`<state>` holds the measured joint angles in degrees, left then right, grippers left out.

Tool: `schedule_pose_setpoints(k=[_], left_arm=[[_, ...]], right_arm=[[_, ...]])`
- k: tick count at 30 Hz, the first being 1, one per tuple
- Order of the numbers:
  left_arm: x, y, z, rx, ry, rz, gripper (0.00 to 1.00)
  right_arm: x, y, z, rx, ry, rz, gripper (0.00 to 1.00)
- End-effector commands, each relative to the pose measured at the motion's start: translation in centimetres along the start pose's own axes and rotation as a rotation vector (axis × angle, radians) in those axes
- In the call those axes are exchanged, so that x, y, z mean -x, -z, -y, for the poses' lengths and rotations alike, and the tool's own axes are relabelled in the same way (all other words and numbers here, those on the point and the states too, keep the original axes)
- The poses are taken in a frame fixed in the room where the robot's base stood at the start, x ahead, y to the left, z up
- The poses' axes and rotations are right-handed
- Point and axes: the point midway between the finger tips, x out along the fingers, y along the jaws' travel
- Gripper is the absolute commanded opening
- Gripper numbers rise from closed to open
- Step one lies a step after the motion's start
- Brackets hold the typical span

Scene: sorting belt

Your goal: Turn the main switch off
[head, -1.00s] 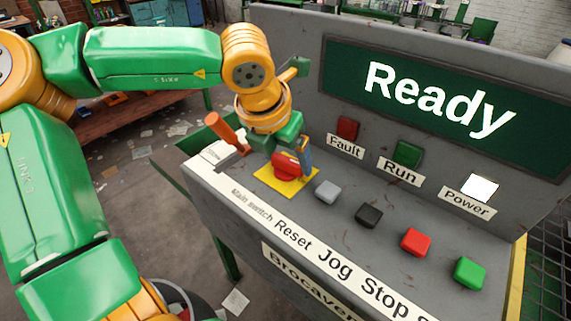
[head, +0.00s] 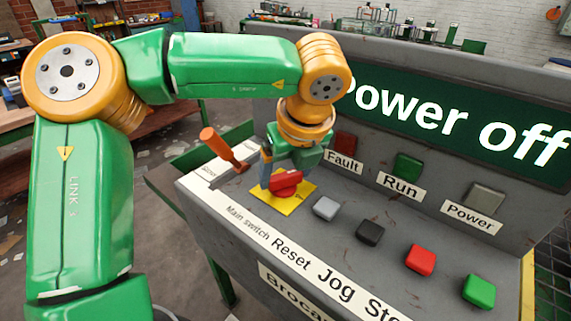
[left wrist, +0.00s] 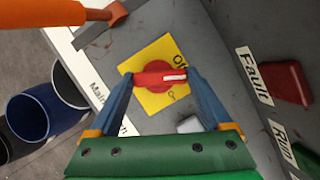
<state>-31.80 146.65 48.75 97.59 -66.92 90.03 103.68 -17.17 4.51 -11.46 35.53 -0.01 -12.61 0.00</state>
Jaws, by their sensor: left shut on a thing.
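The main switch is a red rotary knob (head: 286,182) on a yellow plate (head: 272,203), above the label "Main switch". In the left wrist view the knob (left wrist: 158,79) lies across the picture, its white mark pointing right. My left gripper (head: 283,180) is shut on the knob, with one blue finger at each end of it; the fingers also show in the left wrist view (left wrist: 160,90). The display (head: 455,125) reads "Power off". The Power lamp (head: 484,198) is dark. My right gripper is not in view.
An orange-handled lever (head: 218,145) stands left of the switch. The grey Reset button (head: 326,207), black Jog button (head: 370,233), red Stop button (head: 420,259) and a green button (head: 479,291) run to the right. The Fault lamp (head: 345,143) and Run lamp (head: 407,165) are behind.

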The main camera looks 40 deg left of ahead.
Motion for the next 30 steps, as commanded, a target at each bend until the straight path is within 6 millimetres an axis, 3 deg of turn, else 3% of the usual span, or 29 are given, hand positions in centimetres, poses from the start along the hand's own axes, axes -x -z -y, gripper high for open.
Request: schedule_pose_setpoints(k=[3,15,30], left_arm=[[0.4,-0.2,0.1,0.093,-0.042,-0.002,0.27],[0.3,-0.3,0.2,0.349,-0.146,0.000,0.27],[-0.1,-0.2,0.2,0.452,-0.186,0.001,0.27]], right_arm=[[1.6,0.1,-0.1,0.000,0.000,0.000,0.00],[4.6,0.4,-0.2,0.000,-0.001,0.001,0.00],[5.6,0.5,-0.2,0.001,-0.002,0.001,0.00]])
